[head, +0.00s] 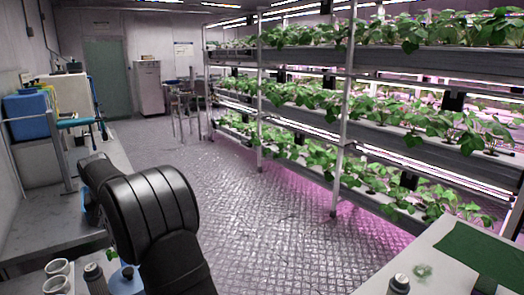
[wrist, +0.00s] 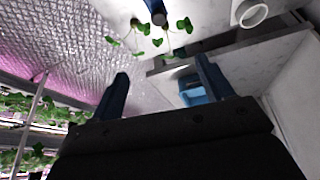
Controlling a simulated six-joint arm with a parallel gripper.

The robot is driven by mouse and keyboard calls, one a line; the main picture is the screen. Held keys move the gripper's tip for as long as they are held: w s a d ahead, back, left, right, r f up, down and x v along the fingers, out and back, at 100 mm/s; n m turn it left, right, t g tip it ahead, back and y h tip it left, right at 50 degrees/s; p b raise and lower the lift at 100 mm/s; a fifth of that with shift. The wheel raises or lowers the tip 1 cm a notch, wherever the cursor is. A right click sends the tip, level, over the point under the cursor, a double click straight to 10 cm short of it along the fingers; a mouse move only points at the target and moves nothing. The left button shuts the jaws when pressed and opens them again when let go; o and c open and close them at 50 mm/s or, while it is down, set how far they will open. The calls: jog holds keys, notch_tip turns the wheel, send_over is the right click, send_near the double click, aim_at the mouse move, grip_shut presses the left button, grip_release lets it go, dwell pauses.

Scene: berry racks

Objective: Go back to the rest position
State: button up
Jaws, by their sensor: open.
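My gripper (wrist: 162,85) is open in the wrist view, with its two blue fingers wide apart. Nothing is held between them. Small green seedlings (wrist: 180,27) and a dark blue-grey rod-like part (wrist: 156,10) lie beyond the fingertips at the top, apart from them. In the head view my black arm bends over the left bench, and its gripper is hidden behind the arm. A small seedling (head: 111,254) shows just left of the arm, by a blue rounded object (head: 124,281).
White cups (head: 56,284) and a dark-capped bottle (head: 95,277) stand at lower left. A blue bin (head: 27,117) is on the left bench. Plant racks (head: 340,120) fill the right. A white table (head: 440,262) with a green mat (head: 482,252) is at lower right. The middle floor is clear.

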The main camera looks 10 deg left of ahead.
jog(key=w+d+m+h, duration=0.1)
jog(key=w+d, duration=0.5)
jog(key=d, duration=0.6)
jog(key=w+d+m+h, duration=0.1)
jog(key=w+d+m, duration=0.3)
jog(key=d, duration=0.9)
jog(key=w+d+m, duration=0.2)
jog(key=w+d, duration=0.6)
jog(key=d, duration=0.4)
jog(key=shift+w+d+r+m+t+h, duration=0.2)
jog(key=shift+d+r+m+t+h, duration=0.1)
jog(key=shift+r+h, duration=0.15)
